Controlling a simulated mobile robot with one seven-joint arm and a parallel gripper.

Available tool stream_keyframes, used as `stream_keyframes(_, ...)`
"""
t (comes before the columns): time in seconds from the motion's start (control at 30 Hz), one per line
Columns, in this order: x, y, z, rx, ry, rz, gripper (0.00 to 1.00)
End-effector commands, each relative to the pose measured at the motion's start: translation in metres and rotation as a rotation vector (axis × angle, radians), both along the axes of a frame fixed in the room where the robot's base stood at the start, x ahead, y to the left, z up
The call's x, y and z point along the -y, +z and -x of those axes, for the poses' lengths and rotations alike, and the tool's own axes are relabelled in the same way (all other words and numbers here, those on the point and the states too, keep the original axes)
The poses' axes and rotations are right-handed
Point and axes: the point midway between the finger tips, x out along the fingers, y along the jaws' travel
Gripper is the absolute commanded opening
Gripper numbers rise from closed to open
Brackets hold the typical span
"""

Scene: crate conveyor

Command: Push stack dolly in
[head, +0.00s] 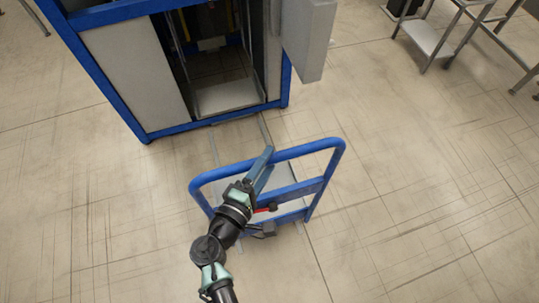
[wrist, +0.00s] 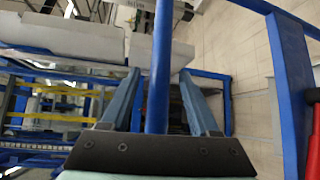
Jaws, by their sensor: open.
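The stack dolly has a blue tubular push handle (head: 327,155) and a light grey deck (head: 288,178). It stands on the floor in front of the blue-framed machine's open bay (head: 228,96), on the near side. In the wrist view, the blue handle bar (wrist: 161,70) runs between the two open fingers of my gripper (wrist: 160,85). The fingers straddle the bar, with gaps visible on both sides. My arm hides part of the handle and deck in the head view.
A grey door or panel (head: 309,40) stands at the right of the bay. Thin rails (head: 265,130) run along the floor between bay and dolly. A metal table (head: 430,38) stands at the top right. The floor right of the dolly is clear.

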Motion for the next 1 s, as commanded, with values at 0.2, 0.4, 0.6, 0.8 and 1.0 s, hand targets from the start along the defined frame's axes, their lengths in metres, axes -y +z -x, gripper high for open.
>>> stream_keyframes(0.2,0.008,-0.002,-0.015,0.001,-0.002,-0.001,0.62)
stream_keyframes(0.4,0.009,-0.003,-0.016,0.0,-0.001,0.0,0.62)
stream_keyframes(0.6,0.008,-0.002,-0.015,0.0,-0.001,0.0,0.4)
stream_keyframes(0.8,0.008,-0.002,-0.015,0.0,0.0,0.0,0.04)
stream_keyframes(1.0,0.008,-0.003,-0.015,0.0,0.0,-0.001,0.0)
